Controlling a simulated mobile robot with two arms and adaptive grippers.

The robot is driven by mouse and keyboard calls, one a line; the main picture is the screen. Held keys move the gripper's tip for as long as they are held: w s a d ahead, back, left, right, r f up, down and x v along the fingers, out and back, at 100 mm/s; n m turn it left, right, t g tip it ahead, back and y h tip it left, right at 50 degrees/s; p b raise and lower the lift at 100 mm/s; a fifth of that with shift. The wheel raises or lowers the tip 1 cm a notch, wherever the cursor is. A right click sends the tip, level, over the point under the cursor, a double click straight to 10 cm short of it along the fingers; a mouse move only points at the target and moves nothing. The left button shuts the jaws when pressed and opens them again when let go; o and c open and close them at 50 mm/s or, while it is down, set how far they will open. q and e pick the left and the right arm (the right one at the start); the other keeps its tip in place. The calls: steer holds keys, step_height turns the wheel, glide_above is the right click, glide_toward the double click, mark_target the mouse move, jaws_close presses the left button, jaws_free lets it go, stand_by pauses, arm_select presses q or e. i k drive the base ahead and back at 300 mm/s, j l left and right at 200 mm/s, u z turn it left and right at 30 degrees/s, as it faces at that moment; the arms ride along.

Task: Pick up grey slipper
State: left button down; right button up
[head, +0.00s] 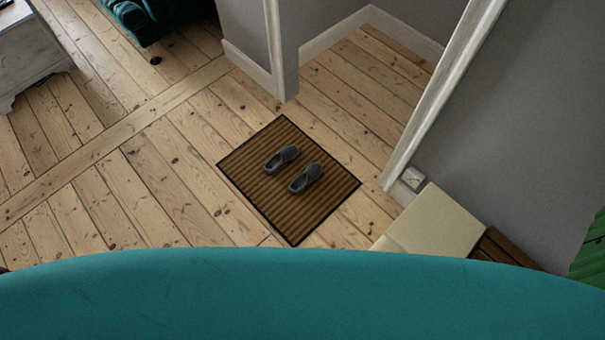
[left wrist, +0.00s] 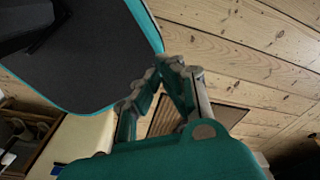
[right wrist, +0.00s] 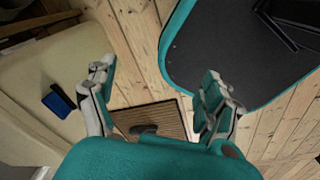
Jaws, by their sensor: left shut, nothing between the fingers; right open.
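Two dark grey slippers, a left one (head: 281,158) and a right one (head: 305,178), lie side by side on a brown ribbed mat (head: 254,197) with a dark border. In the right wrist view, part of a slipper (right wrist: 146,129) shows on the mat (right wrist: 172,112), beyond the fingers. My right gripper (right wrist: 160,75) is open and empty, above and apart from the mat. My left gripper (left wrist: 166,68) is shut with nothing in it; part of the mat (left wrist: 164,118) shows behind its fingers. Neither gripper shows in the head view.
A bench with a cream cushion (head: 432,222) stands right of the mat, by a grey wall. A blue object (right wrist: 59,101) lies on the cushion. A white door frame (head: 440,95) rises behind. Floorboards (head: 140,190) left of the mat are clear. A white cabinet (head: 35,52) stands far left.

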mark_target(313, 171)
steer(key=i+j+u, duration=0.45)
steer(key=j, duration=0.15)
steer(key=i+j+u, duration=0.65)
steer(key=i+u, duration=0.3)
steer(key=i+z, duration=0.3)
steer(key=i, duration=0.15)
steer(key=i+j+z, duration=0.3)
steer(key=i, duration=0.15)
steer(key=i+z, duration=0.15)
steer(key=z, duration=0.3)
steer(key=i+z, duration=0.15)
steer(key=z, duration=0.3)
steer(key=i+z, duration=0.15)
steer(key=z, duration=0.3)
steer(key=i+j+z, duration=0.1)
steer(key=z, duration=0.3)
steer(key=i+j+z, duration=0.15)
steer(key=z, duration=0.3)
